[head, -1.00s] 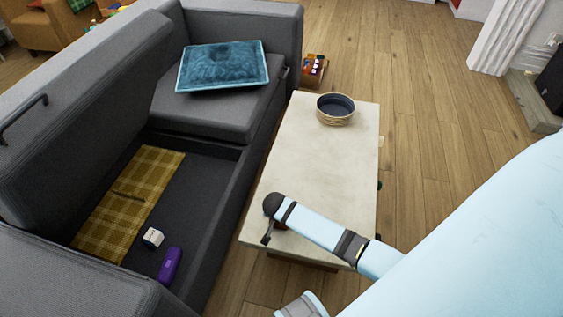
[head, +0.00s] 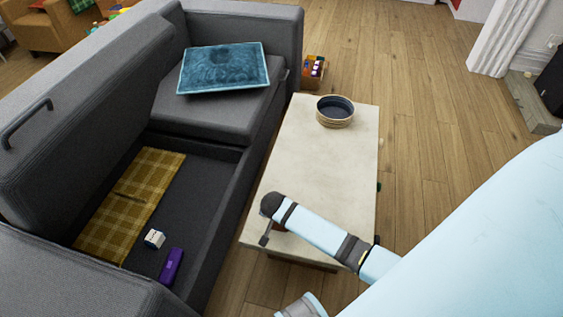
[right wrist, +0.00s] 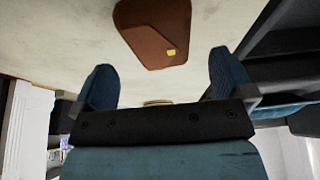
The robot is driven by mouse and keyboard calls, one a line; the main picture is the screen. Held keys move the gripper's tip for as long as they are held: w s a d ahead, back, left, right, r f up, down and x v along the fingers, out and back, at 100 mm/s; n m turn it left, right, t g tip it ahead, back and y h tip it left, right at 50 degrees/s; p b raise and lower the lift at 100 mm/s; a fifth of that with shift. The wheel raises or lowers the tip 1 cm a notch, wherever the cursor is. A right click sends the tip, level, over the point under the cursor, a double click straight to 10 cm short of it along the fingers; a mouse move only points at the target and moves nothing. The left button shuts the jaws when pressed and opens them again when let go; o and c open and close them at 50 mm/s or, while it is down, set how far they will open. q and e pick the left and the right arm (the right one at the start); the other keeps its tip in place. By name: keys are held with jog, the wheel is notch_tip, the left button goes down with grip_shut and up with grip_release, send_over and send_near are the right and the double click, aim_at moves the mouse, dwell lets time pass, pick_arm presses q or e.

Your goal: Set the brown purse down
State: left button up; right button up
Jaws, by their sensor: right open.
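The brown purse (right wrist: 155,35), with a small yellow clasp, lies against the pale tabletop in the right wrist view. In the head view only a sliver of brown shows beside my right gripper, and most of the purse is hidden. My right gripper (right wrist: 163,82) is open, with its two blue fingers apart and nothing held between them. The purse is just beyond the fingertips, and I see a gap between it and them. In the head view my right arm reaches over the near end of the coffee table (head: 322,165). My left gripper is in neither view.
A round bowl (head: 335,112) stands at the table's far end; the middle is clear. The grey sofa (head: 70,130) has an open storage bay with a plaid blanket (head: 125,205), a white box (head: 154,239) and a purple case (head: 171,266). A blue cushion (head: 223,68) lies on the seat.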

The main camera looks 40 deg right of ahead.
pick_arm(q)
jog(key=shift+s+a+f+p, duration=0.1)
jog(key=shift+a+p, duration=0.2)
jog(key=shift+p, duration=0.65)
pick_arm(e)
jog(key=v, duration=0.8)
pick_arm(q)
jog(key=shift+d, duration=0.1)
